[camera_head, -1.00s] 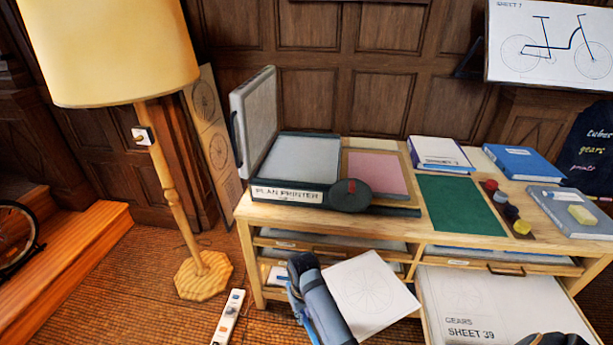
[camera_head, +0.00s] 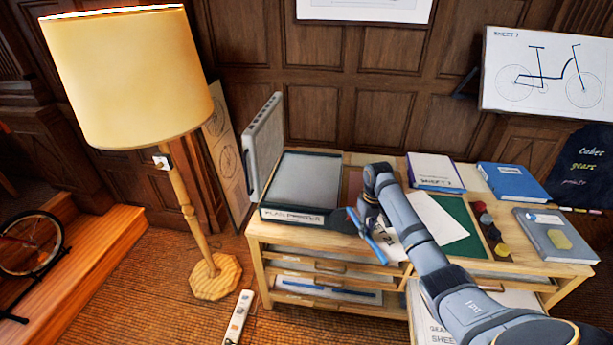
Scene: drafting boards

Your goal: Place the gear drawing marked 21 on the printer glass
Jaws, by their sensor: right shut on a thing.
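The plan printer (camera_head: 293,216) stands at the left end of the table with its lid (camera_head: 263,145) raised. Its grey glass (camera_head: 308,180) is bare. My right gripper (camera_head: 368,232) is shut on a white sheet (camera_head: 445,218), just right of the printer and above the tabletop. The sheet shows on both sides of my right arm, which hides its middle. Partly hidden dark marks show near the gripper, but I cannot read a full number. My left gripper is not in view.
A green mat (camera_head: 462,213), ink pots (camera_head: 486,220), binders (camera_head: 435,172) and a grey book (camera_head: 553,234) occupy the table's right side. A floor lamp (camera_head: 130,85) stands left of the table. A power strip (camera_head: 238,318) lies on the floor.

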